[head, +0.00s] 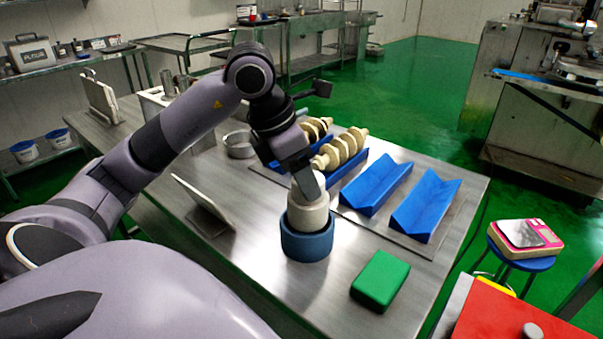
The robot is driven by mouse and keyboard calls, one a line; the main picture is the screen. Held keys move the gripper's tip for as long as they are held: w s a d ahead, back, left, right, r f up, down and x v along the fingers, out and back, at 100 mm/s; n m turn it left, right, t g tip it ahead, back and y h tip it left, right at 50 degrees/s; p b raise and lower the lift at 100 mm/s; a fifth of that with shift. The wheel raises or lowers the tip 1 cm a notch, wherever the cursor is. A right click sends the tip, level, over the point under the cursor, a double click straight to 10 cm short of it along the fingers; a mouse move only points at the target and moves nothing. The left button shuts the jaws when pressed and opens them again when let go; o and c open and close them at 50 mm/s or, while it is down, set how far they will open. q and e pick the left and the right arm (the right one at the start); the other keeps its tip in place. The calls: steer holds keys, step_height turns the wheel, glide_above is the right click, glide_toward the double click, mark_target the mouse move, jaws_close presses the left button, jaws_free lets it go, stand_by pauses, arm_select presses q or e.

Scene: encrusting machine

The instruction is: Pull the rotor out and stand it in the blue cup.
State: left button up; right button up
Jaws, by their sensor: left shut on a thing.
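My left gripper (309,186) points down and is shut on a cream rotor (308,218). The rotor is upright at the blue cup (307,244), with its upper part showing above the rim. Its lower part is hidden by the cup wall, so I cannot tell whether it rests on the bottom. The cup stands on the steel table (258,277). My right gripper is not in view.
Cream screw-shaped parts (341,150) lie behind the cup. Empty blue V-shaped holders (426,208) stand to the right. A green block (380,280) lies front right of the cup, and a tilted panel (203,202) stands to the left. A metal bowl (239,145) is behind.

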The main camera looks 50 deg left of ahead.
mark_target(301, 198)
arm_select(q)
steer(key=shift+f+b, duration=2.45)
steer(key=shift+f, duration=0.1)
steer(key=o, duration=1.6)
steer(key=shift+p+v, duration=1.75)
steer(key=shift+v, duration=2.05)
